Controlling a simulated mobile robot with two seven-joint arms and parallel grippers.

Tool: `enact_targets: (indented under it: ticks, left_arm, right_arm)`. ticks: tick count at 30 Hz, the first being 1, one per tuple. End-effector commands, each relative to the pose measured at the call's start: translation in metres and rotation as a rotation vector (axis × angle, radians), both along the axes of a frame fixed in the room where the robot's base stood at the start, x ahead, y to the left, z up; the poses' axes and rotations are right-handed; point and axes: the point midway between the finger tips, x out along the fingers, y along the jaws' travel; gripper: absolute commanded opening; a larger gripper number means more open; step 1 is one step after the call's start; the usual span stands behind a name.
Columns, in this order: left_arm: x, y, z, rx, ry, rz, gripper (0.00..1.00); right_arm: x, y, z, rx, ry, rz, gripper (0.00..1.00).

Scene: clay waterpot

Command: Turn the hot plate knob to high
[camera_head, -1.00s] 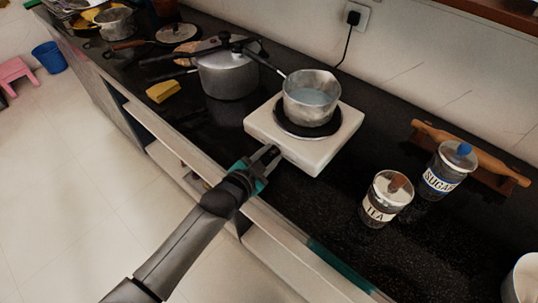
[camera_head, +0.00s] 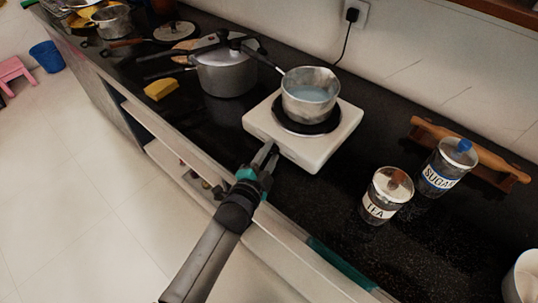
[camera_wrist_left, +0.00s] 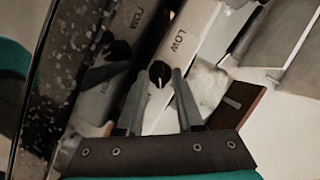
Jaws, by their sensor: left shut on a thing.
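The white hot plate (camera_head: 318,152) sits on the dark counter, with a metal saucepan (camera_head: 310,96) of bluish liquid on its black burner. In the left wrist view the black round knob (camera_wrist_left: 160,72) is on the plate's white front face (camera_wrist_left: 200,22), with the word LOW printed near it. A pale mark shows on the knob. My left gripper (camera_head: 268,151) is at the plate's front edge, and its fingers (camera_wrist_left: 158,82) are shut on the knob from both sides. The knob is hidden in the head view. My right gripper is not in view.
A pressure cooker (camera_head: 226,74) and a yellow sponge (camera_head: 161,89) are left of the plate. A TEA jar (camera_head: 386,196), a SUGAR jar (camera_head: 447,168) and a wooden rack (camera_head: 470,153) are on the right. Open shelving is below the counter edge.

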Motion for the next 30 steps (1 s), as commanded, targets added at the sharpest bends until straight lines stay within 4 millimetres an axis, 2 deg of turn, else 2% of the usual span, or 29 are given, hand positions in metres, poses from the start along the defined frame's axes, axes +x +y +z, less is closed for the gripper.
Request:
enact_targets:
  ticks: [6,7,9,20,23,30]
  left_arm:
    - [0.0,0.001,-0.001,0.001,0.004,0.001,0.0]
    - [0.0,0.001,-0.001,0.001,0.004,0.001,0.38]
    - [0.0,0.001,-0.001,0.0,0.004,0.001,0.45]
    - [-0.005,0.002,0.001,-0.002,0.003,0.001,0.45]
    - [-0.016,0.005,0.003,-0.002,0.004,0.001,0.45]
    - [-0.055,0.017,0.012,-0.001,0.007,0.001,0.45]
  right_arm:
    - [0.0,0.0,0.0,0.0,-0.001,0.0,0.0]
    - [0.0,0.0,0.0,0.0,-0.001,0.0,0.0]
    - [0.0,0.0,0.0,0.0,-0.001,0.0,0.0]
    - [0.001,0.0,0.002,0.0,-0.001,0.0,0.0]
    - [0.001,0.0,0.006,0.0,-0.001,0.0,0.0]
    - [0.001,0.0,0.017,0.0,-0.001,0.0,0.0]
